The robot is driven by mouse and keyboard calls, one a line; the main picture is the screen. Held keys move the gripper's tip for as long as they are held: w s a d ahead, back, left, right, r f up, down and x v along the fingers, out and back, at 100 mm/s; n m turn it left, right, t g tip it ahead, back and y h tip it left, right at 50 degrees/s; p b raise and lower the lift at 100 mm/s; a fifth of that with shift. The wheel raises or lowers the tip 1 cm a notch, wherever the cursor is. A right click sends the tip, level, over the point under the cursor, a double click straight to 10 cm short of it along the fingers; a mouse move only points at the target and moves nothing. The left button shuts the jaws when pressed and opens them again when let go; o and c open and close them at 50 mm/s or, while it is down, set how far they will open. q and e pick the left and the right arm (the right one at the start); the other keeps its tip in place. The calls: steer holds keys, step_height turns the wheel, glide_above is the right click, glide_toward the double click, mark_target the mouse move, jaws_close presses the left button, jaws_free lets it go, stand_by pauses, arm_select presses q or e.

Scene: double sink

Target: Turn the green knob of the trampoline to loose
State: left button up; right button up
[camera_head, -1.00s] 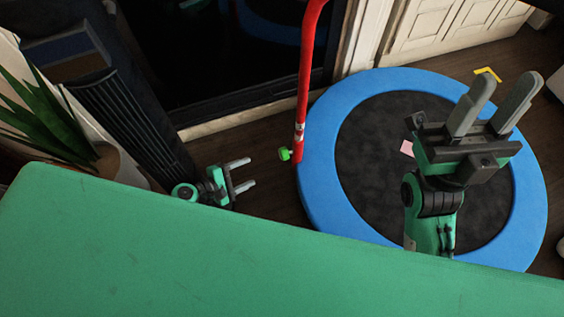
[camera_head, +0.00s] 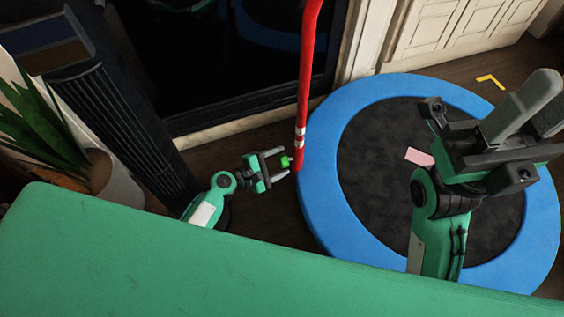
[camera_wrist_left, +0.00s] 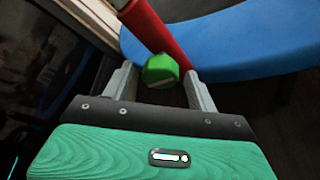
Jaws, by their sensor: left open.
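The green knob (camera_head: 285,161) sits low on the red upright bar (camera_head: 303,95) at the left edge of the blue-rimmed trampoline (camera_head: 319,190). My left gripper (camera_head: 275,164) is open, with its fingers pointing right at the knob. In the left wrist view the green knob (camera_wrist_left: 160,70) lies between the two fingertips, with a gap visible on the right side; I cannot tell whether the left finger touches it. The red bar (camera_wrist_left: 155,30) is just beyond. My right gripper (camera_head: 530,112) is raised over the right part of the trampoline, its fingers apart and nothing between them.
A dark tower-shaped appliance (camera_head: 110,110) and a potted plant (camera_head: 115,180) stand at the left. White cabinet panels (camera_head: 440,30) line the back. A pink paper (camera_head: 419,157) lies on the trampoline mat. A yellow mark (camera_head: 490,81) is on the floor behind it.

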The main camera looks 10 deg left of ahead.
arm_select(q)
steer(key=shift+w+d+f, duration=0.15)
steer(key=shift+w+d, duration=0.3)
steer(key=shift+w, duration=0.05)
steer(key=c, duration=1)
